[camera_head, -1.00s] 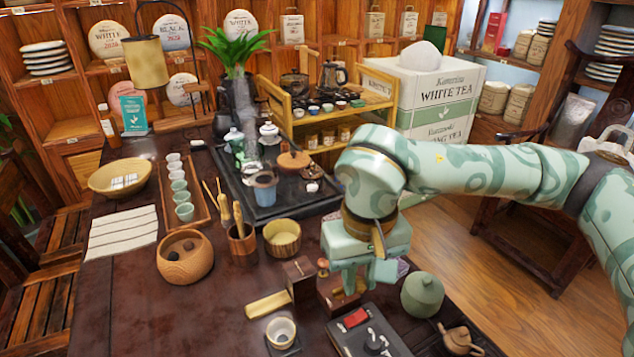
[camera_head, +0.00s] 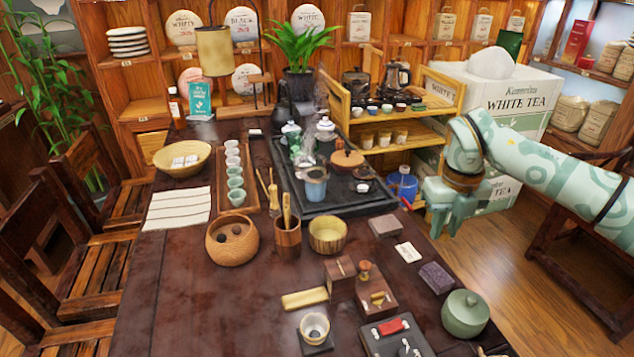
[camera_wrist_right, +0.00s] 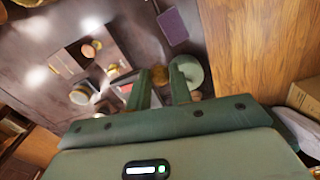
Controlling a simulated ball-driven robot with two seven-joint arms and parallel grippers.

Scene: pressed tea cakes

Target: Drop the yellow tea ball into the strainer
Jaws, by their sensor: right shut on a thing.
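My right gripper (camera_head: 446,224) hangs beyond the table's right edge, high above the floor. The likely strainer, a small pale cup with a tan inside (camera_head: 315,327), stands on a dark square coaster at the table's front, well left of and nearer than the gripper. My left gripper is not in view.
The green lidded jar (camera_head: 465,313), a purple block (camera_head: 436,278) and a wooden box with a knob (camera_head: 376,296) stand along the right side. A wooden bowl (camera_head: 232,241) holds dark balls. The front left of the table is clear.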

